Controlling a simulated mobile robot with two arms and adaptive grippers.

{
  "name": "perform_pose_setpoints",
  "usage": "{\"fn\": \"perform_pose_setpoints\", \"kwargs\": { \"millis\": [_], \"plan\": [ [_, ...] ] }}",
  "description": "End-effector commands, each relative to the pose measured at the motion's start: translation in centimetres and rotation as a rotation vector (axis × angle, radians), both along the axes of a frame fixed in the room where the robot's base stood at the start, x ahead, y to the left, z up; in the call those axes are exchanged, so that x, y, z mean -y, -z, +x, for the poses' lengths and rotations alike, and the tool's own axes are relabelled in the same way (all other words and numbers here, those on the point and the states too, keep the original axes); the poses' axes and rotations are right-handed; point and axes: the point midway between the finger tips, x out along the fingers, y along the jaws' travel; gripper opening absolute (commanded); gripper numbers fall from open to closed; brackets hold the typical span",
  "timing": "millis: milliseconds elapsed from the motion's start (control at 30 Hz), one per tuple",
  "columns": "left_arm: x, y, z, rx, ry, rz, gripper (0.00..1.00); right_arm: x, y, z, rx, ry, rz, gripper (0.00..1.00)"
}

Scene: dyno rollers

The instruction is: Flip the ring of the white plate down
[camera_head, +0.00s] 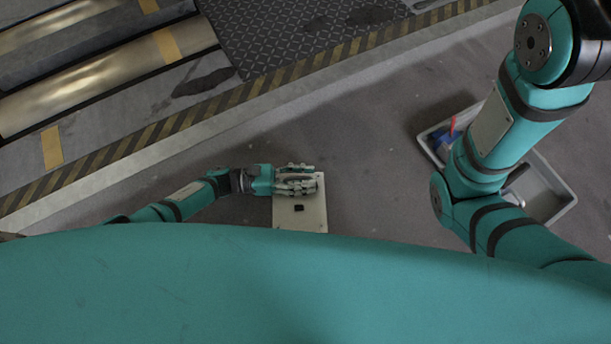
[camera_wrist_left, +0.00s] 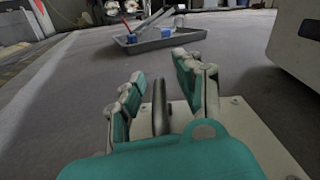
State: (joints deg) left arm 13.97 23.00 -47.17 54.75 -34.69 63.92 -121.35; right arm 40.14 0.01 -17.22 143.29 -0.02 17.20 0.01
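The white plate (camera_head: 312,217) lies on the grey floor in front of my body; its screwed-down surface also shows in the wrist view (camera_wrist_left: 240,125). Its grey ring (camera_wrist_left: 160,117) stands upright, nearly edge-on, in the wrist view. My left gripper (camera_head: 312,179) is over the plate's far part. In the wrist view the left gripper (camera_wrist_left: 160,68) is open, with one finger on each side of the ring and gaps between. The ring's lower end is hidden behind the teal gripper body. My right gripper is out of view; only its arm shows at the right.
A grey tray (camera_head: 562,193) with blue and red items stands on the floor at the right, partly under my right arm. Rollers (camera_head: 110,70) and a yellow-black striped edge (camera_head: 120,148) lie at the upper left. A pale box-shaped object (camera_wrist_left: 298,50) is at the wrist view's right.

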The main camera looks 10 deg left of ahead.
Motion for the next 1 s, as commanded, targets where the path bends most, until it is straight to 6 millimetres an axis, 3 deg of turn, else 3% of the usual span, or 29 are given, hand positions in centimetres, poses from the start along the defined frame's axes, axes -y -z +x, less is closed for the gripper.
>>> {"fn": "perform_pose_setpoints", "kwargs": {
  "millis": [267, 567, 1000],
  "plan": [
    [0.23, -0.04, 0.05, 0.0, 0.0, 0.0, 0.34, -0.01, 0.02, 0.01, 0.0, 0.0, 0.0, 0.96],
    [0.18, -0.03, 0.05, 0.0, 0.0, 0.0, 0.0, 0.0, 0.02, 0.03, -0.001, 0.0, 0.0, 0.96],
    [0.16, 0.16, -0.2, 0.038, 0.0, 0.007, 0.0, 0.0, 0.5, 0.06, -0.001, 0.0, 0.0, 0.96]
  ]
}}
